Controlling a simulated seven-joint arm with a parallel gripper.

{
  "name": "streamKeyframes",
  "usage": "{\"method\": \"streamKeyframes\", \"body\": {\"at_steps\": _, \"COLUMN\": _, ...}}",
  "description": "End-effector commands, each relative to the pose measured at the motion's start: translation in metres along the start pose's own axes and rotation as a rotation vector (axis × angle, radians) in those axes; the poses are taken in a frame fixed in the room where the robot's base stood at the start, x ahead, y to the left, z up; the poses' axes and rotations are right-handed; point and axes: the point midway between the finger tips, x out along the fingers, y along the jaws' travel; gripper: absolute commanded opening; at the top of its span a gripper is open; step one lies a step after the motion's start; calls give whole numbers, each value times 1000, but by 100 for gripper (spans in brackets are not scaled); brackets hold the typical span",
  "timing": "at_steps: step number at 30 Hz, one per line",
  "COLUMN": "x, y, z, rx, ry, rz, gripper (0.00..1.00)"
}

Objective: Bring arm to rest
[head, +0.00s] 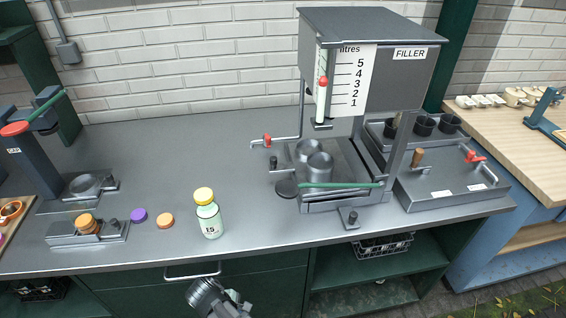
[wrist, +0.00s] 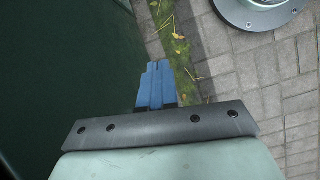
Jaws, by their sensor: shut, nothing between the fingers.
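My gripper (wrist: 157,68) shows in the wrist view with its two blue fingers side by side and touching. It is shut and empty. It points down past a dark green cabinet side, over grey paving. In the head view a grey metal part of my arm shows at the bottom edge, in front of the counter; the fingers cannot be made out there.
The grey counter (head: 150,185) holds a yellow-capped bottle (head: 208,216), a purple cap (head: 138,215), an orange cap (head: 165,220), a press (head: 40,150) at left and the filler (head: 365,60) at right. Green shelves (head: 360,302) are below. Paving (wrist: 235,95) is beside the cabinet.

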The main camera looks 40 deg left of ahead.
Motion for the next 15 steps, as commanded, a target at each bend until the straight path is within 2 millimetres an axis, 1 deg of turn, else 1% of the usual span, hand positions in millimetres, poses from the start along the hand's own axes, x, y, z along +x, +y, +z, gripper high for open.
{"method": "streamKeyframes", "body": {"at_steps": 1, "x": 18, "y": 2, "z": 19, "rx": 52, "ry": -35, "rz": -7, "gripper": 0}}
{"method": "streamKeyframes", "body": {"at_steps": 3, "x": 37, "y": 5, "z": 40, "rx": 120, "ry": -76, "rz": -13, "gripper": 0}}
{"method": "streamKeyframes", "body": {"at_steps": 6, "x": 60, "y": 8, "z": 65, "rx": 201, "ry": -106, "rz": -35, "gripper": 0}}
{"method": "streamKeyframes", "body": {"at_steps": 9, "x": 80, "y": 10, "z": 86, "rx": 269, "ry": -108, "rz": -77, "gripper": 0}}
{"method": "streamKeyframes", "body": {"at_steps": 15, "x": 121, "y": 8, "z": 129, "rx": 413, "ry": -107, "rz": -169, "gripper": 0}}
